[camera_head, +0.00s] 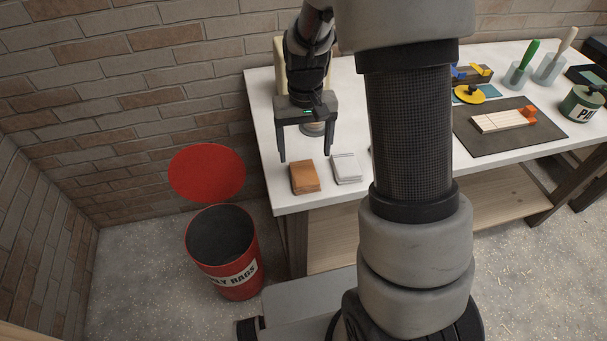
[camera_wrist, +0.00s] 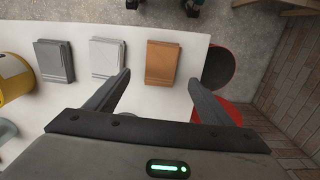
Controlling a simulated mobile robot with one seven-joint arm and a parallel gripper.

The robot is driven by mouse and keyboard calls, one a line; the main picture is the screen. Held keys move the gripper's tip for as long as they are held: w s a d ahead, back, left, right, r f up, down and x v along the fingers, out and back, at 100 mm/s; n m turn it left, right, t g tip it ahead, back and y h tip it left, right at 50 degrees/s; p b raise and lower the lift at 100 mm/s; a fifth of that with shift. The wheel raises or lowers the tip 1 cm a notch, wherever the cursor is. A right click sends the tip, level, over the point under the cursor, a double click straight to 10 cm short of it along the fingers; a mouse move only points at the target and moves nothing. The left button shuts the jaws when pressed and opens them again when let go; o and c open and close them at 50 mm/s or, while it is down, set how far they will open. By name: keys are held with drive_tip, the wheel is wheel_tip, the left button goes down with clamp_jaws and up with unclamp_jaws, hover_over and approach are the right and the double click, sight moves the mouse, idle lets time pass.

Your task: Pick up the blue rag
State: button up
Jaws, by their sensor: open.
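My gripper (camera_head: 306,155) is open and empty above the white table, its fingers pointing down. In the wrist view, my gripper (camera_wrist: 159,77) has an orange-brown folded rag (camera_wrist: 161,62) showing between its fingertips. That rag (camera_head: 305,177) lies near the table's front left edge in the head view. A white folded rag (camera_wrist: 107,58) lies beside it, also in the head view (camera_head: 346,168). A third folded rag (camera_wrist: 54,61), grey in the wrist view, lies farthest left there; my arm mostly hides it in the head view. No rag looks clearly blue.
A red bin (camera_head: 233,270) marked for rags stands on the floor left of the table (camera_head: 270,110), its red lid (camera_head: 207,172) raised. A yellow container (camera_wrist: 14,77) stands past the grey rag. Brushes, a dark mat (camera_head: 480,140) and a green pot (camera_head: 580,104) are at right.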

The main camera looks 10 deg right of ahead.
sight(304, 173)
wheel_tip(304, 173, down, 8)
drive_tip(key=shift+s+a+r, duration=0.1)
drive_tip(key=c, duration=1.1)
wheel_tip(304, 173, up, 10)
